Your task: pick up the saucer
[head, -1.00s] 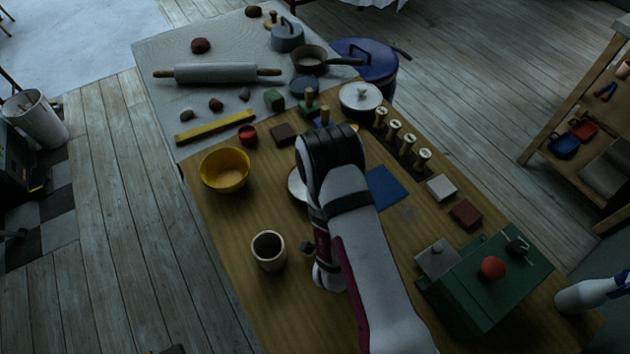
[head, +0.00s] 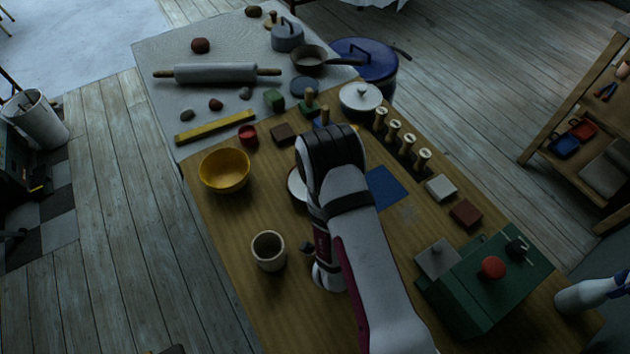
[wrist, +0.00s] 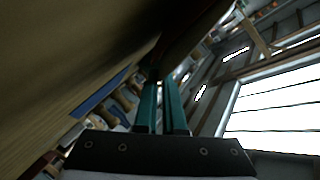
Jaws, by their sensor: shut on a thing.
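The saucer (head: 295,187) shows in the head view as a pale curved rim just left of my arm; the arm hides most of it. My gripper is hidden behind my own wrist in the head view. In the wrist view my gripper's (wrist: 163,84) two teal fingers are close together with a narrow gap, shut on the saucer's thin edge. A dark brown surface beyond the fingertips is too dim to make out clearly. I cannot tell whether the saucer is clear of the wooden table (head: 225,225).
A yellow bowl (head: 225,170) stands left of the arm, and a beige cup (head: 268,251) nearer. A blue square (head: 387,187) lies right of the arm, with several upright stamps (head: 408,145) behind it. A green box (head: 480,285) stands at right.

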